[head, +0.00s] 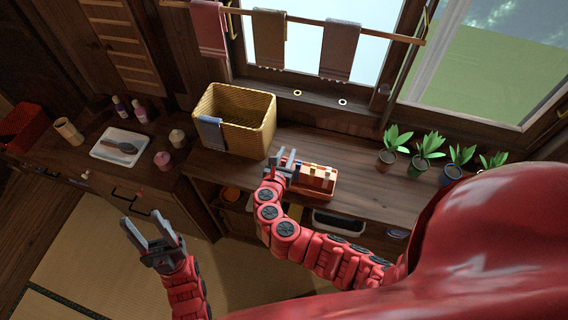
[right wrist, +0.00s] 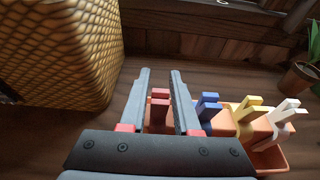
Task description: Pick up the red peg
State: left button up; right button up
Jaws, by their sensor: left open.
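The red peg (right wrist: 160,94) shows in the right wrist view between the two fingers of my right gripper (right wrist: 161,72). A narrow gap shows beside it, and I cannot tell whether a finger touches it. In the head view my right gripper (head: 282,157) is at the left end of the orange peg tray (head: 316,192) and hides the red peg. A blue peg (right wrist: 208,105), a yellow peg (right wrist: 246,112) and a white peg (right wrist: 284,116) stand in a row to the right of it. My left gripper (head: 142,218) is open and empty, low at the left.
A wicker basket (head: 236,120) with a blue cloth stands close to the left of the tray. Several potted plants (head: 388,158) line the counter at the right. Between tray and plants the counter (head: 358,184) is bare. A towel rail (head: 300,19) runs above.

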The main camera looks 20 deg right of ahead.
grip_shut()
notch_tip(320, 180, up, 15)
jog(key=p, duration=0.2)
jog(key=shift+p, duration=0.35)
dwell(0.9)
jog(key=shift+f, duration=0.2)
